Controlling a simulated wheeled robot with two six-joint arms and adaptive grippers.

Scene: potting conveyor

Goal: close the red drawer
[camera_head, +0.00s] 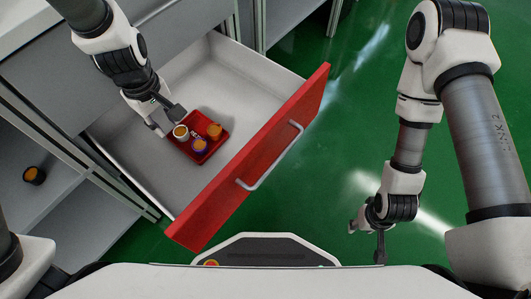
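The red drawer (218,205) stands pulled open from the grey cabinet, with its red front facing lower right. A silver bar handle (270,156) is on that front. Inside the grey drawer box lies a small red tray (211,151) with several small pots on it.
An open shelf (60,205) at the left holds a dark pot with an orange top (34,175). A cabinet (290,20) stands behind the drawer. The green floor (335,125) right of the drawer front is clear.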

